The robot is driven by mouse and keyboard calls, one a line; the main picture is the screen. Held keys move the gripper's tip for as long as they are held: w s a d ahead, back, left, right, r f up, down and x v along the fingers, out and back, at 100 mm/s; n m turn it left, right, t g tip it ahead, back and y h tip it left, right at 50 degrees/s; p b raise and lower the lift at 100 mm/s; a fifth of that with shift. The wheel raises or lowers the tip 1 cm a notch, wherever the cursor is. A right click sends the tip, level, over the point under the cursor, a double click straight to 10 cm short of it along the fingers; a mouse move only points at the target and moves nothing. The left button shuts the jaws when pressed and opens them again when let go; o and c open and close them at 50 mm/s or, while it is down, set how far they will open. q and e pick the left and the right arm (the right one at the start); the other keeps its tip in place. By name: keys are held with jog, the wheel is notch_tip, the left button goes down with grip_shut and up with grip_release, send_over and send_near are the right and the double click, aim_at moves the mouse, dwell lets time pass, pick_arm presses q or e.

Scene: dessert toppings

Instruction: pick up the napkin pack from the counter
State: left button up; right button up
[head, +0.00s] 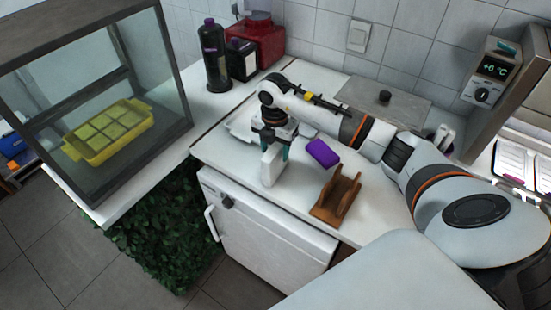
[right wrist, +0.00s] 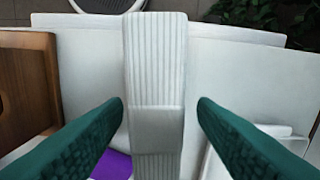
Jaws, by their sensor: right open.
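A white ribbed block with a plain band, which looks like the napkin pack (head: 271,167), stands upright on the white counter (head: 225,155) near its front edge. It also shows in the right wrist view (right wrist: 155,60), running down the middle of the picture. My right gripper (head: 274,149) is over the pack and open. In the right wrist view its two green fingers (right wrist: 160,104) lie on either side of the pack, with a gap visible on both sides. The pack's top is partly hidden by the gripper in the head view. My left gripper is not in view.
A purple block (head: 323,153) and a brown wooden holder (head: 338,198) are on the counter right of the pack. A white tray (head: 240,128) lies behind the gripper. A glass case (head: 150,70) with a yellow tray (head: 75,150) stands left.

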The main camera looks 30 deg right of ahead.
notch_tip(320, 180, down, 4)
jog(key=shift+s+r+p, duration=0.1)
jog(key=shift+r+p, duration=0.05)
jog(key=shift+p, duration=0.5)
jog(key=shift+f, duration=0.3)
jog(key=shift+c, duration=0.5)
jog(key=c, duration=1)
